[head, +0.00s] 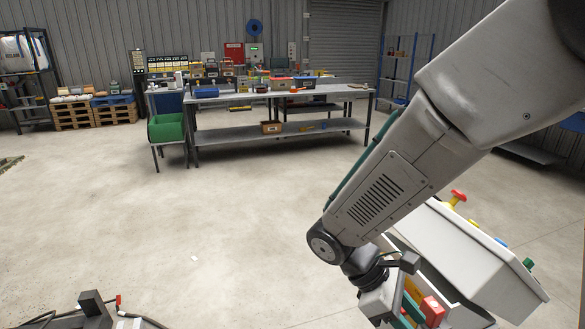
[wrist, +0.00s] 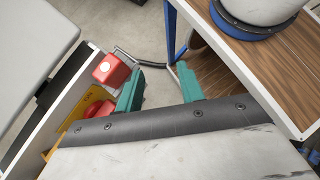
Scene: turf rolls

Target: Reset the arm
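My arm reaches down across the right side of the head view, and its wrist is low beside a pale console (head: 470,262). My gripper (wrist: 160,84) shows in the wrist view as two teal fingers standing apart. Only bare floor and a dark cable or rod show between them, so it is open and empty. The left finger is close to a red box with a round button (wrist: 111,69) on the console's side; I cannot tell whether they touch. In the head view the fingertips are mostly hidden at the bottom edge.
A red knob (head: 457,196) stands on the console. A long workbench (head: 275,131) with boxes and a green bin (head: 166,130) stand farther back. Pallets (head: 72,116) are at the far left, and a blue shelf rack (head: 402,70) is behind.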

